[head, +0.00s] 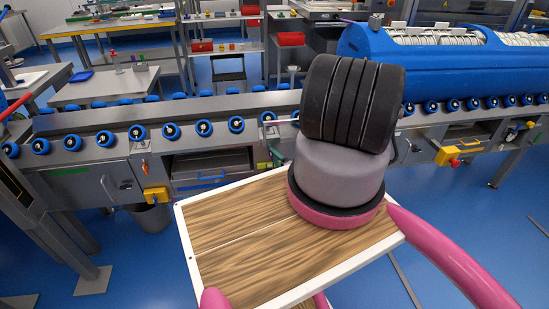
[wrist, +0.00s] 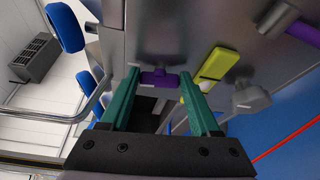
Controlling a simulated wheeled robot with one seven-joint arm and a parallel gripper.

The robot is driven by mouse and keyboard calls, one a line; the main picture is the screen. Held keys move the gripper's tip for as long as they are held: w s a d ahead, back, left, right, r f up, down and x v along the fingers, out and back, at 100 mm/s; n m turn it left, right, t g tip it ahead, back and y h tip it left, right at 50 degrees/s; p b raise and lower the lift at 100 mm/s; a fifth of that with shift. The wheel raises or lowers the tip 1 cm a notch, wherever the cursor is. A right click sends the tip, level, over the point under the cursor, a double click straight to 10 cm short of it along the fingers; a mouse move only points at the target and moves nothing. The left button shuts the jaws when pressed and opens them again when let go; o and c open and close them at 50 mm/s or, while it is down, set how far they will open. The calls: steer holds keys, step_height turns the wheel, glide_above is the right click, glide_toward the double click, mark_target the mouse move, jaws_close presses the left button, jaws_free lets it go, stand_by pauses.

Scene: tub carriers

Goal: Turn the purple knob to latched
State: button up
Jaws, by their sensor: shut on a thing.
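In the wrist view, a small purple knob (wrist: 159,78) sits on a grey metal panel (wrist: 165,35). My gripper (wrist: 160,73) has its two teal fingers on either side of the knob and is shut on it. The fingertips are close to the panel. The knob's lower side is dark and partly hidden, and I cannot read its setting. I cannot make out my gripper or this knob in the head view; my own body blocks part of the conveyor there.
In the wrist view, a yellow part (wrist: 218,64), a grey fitting (wrist: 251,98) and a purple bar (wrist: 303,34) stand right of the knob. In the head view, a conveyor with blue rollers (head: 171,131) crosses ahead, with a blue-covered machine (head: 440,65) at right.

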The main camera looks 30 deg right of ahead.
steer(key=shift+d+f+m, duration=0.1)
steer(key=shift+f+m, duration=0.05)
steer(key=shift+m, duration=0.45)
steer(key=shift+m+t, duration=0.3)
steer(key=o, duration=1.4)
steer(key=shift+c, duration=0.2)
steer(key=s+d, duration=0.1)
steer(key=s, duration=1)
steer(key=shift+d, duration=0.1)
